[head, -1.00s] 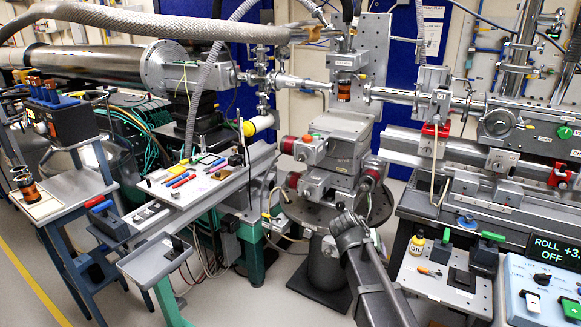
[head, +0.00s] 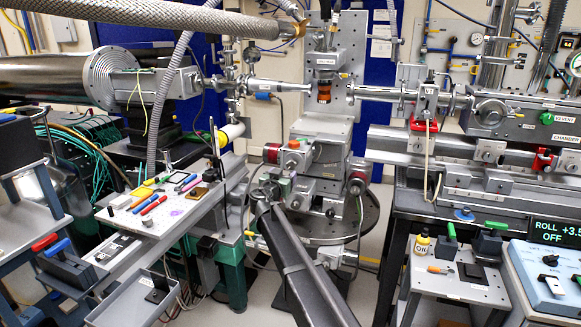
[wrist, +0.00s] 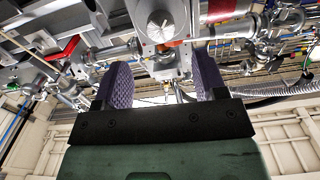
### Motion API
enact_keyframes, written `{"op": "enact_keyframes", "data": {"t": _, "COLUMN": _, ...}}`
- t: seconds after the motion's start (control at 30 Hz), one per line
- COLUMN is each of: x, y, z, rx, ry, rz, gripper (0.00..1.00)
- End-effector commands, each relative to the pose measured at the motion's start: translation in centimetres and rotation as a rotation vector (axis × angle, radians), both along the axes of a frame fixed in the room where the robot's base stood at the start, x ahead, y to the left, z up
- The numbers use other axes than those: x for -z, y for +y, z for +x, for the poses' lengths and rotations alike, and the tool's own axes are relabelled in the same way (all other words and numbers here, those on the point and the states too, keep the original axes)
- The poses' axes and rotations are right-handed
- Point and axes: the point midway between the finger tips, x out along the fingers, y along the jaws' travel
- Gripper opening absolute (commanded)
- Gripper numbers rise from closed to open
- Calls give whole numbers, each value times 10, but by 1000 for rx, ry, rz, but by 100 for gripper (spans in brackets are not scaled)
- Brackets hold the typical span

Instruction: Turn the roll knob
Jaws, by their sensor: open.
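My gripper (wrist: 162,88) is open and empty in the wrist view, its two purple-grey pads apart. A round silver knob (wrist: 160,25) on a metal block lies beyond the fingertips, roughly in line with the gap and not touched. I cannot read a label on it, so I cannot tell if it is the roll knob. In the head view, my arm reaches to the front of the grey stage stack (head: 318,160), its end hiding part of the lower stage; the fingers are not clear there. A display (head: 560,231) at right reads ROLL +3.5, OFF.
A blue-and-white control box (head: 535,285) with black knobs stands at right. A tool bench (head: 150,220) stands left. Beam pipes cross behind the stack, and a hose (head: 160,22) hangs above.

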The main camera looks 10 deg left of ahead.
Motion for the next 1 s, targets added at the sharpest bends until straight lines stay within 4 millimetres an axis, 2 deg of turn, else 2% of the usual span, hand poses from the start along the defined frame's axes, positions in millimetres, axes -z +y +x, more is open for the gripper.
{"op": "enact_keyframes", "data": {"t": 0.1, "x": 0, "y": -5, "z": 30, "rx": 1, "ry": 0, "rz": 0, "gripper": 65}}
{"op": "enact_keyframes", "data": {"t": 0.3, "x": 0, "y": -15, "z": 73, "rx": 2, "ry": 1, "rz": -1, "gripper": 65}}
{"op": "enact_keyframes", "data": {"t": 0.4, "x": 0, "y": -18, "z": 82, "rx": 1, "ry": 1, "rz": -1, "gripper": 65}}
{"op": "enact_keyframes", "data": {"t": 0.63, "x": 0, "y": -19, "z": 82, "rx": 0, "ry": 1, "rz": -1, "gripper": 65}}
{"op": "enact_keyframes", "data": {"t": 0.93, "x": 0, "y": -19, "z": 82, "rx": 1, "ry": 1, "rz": -1, "gripper": 19}}
{"op": "enact_keyframes", "data": {"t": 1.0, "x": 0, "y": -19, "z": 82, "rx": 1, "ry": 1, "rz": -1, "gripper": 17}}
